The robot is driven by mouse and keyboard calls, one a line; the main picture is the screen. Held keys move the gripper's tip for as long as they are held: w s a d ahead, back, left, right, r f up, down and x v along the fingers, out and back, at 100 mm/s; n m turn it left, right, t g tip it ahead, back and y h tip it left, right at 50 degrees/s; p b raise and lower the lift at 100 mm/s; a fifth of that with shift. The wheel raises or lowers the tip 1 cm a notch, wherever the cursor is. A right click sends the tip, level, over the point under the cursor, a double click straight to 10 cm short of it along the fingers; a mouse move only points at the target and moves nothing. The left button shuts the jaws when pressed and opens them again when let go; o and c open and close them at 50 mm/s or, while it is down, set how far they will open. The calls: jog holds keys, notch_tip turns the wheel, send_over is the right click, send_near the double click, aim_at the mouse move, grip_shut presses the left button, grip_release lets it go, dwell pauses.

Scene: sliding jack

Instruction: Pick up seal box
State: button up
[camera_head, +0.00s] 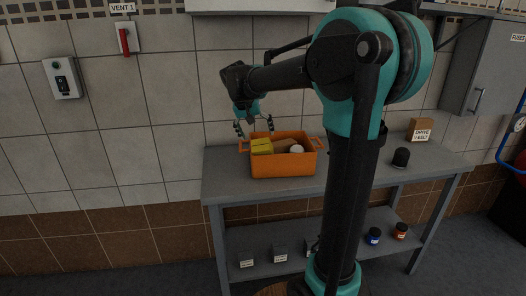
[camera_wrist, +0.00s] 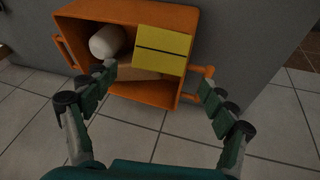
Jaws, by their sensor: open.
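A yellow box (camera_head: 261,146) with a dark stripe sits in an orange crate (camera_head: 285,167) on the grey table; no label on it is readable. In the wrist view the yellow box (camera_wrist: 163,48) lies at the crate's right side, beside a white rounded thing (camera_wrist: 107,41) and a brown piece (camera_wrist: 139,73). I cannot tell for sure which thing is the seal box. My gripper (camera_head: 254,126) is open and empty above the crate's left part. In the wrist view its fingers are spread, with the yellow box beyond them, apart from it.
A brown box (camera_head: 421,128) labelled "DRIVE V-BELT" and a black cylinder (camera_head: 401,157) stand at the table's right. The lower shelf (camera_head: 262,238) holds small labelled boxes and blue and red jars. The tiled wall is close behind. The crate's handles stick out at both ends.

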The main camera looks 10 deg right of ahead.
aim_at(261, 141)
jog(key=shift+x, duration=2.85)
jog(key=shift+d, duration=0.1)
jog(key=shift+c, duration=0.4)
jog(key=c, duration=1.4)
jog(key=shift+r, duration=0.2)
